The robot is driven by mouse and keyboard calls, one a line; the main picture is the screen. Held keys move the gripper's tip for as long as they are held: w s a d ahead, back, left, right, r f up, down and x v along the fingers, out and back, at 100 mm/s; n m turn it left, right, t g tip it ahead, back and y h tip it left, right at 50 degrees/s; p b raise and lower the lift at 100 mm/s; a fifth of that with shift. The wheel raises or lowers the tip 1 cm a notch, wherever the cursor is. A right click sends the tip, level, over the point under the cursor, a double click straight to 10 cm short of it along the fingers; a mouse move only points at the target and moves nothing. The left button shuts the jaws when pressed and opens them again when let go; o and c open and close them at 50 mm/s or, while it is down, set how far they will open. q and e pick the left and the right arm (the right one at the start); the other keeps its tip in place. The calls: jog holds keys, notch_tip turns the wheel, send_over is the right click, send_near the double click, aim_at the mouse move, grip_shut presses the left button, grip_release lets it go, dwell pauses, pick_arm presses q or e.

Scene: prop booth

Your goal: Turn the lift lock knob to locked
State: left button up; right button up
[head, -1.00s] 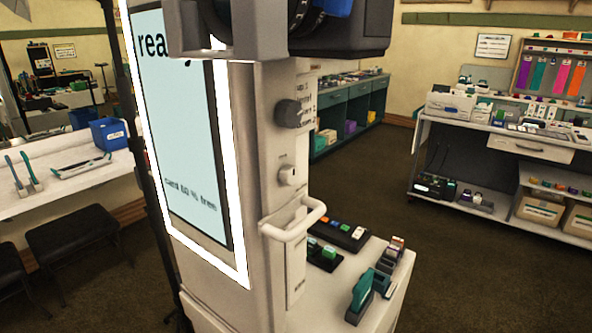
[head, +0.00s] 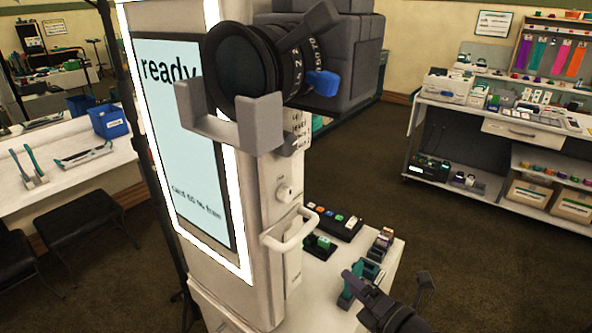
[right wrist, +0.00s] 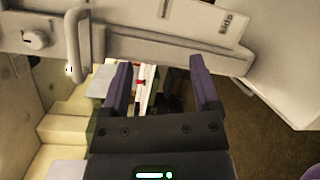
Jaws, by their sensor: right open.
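A small white knob (head: 285,192) sits on the side face of the tall beige column (head: 265,225), above a white loop handle (head: 290,232). The pictures do not show clearly whether it is the lift lock knob, or which way it is set. In the right wrist view the knob (right wrist: 36,40) is at the upper left, beside the handle (right wrist: 76,45). My right gripper (head: 388,277) is open and empty at the lower right of the head view, apart from the knob. Its two purple fingers (right wrist: 160,80) stand apart in the right wrist view. My left gripper is not in view.
A camera with a large lens (head: 265,62) and grey cradle (head: 262,125) juts out above the knob. A white shelf (head: 315,280) below the handle holds several small coloured items. A lit screen (head: 185,140) faces left. Open floor (head: 480,270) lies at the right.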

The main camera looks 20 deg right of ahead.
aim_at(290, 196)
jog(key=a+r+n+g+y+p, duration=0.1)
jog(key=a+r+n+y, duration=0.15)
jog(key=r+n, duration=0.6)
jog(key=a+r+n+g+y+p, duration=0.1)
jog(key=r+n+y+p, duration=0.15)
jog(key=r+n, duration=0.6)
jog(key=shift+m, duration=0.7)
jog(key=x, duration=0.6)
jog(key=r+x, duration=0.1)
jog(key=x, duration=0.2)
jog(key=shift+w+a+p, duration=0.1)
jog(key=shift+a+p, duration=0.25)
jog(key=shift+a, duration=0.05)
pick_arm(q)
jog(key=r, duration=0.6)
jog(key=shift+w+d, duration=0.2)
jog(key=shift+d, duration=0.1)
pick_arm(e)
grip_shut()
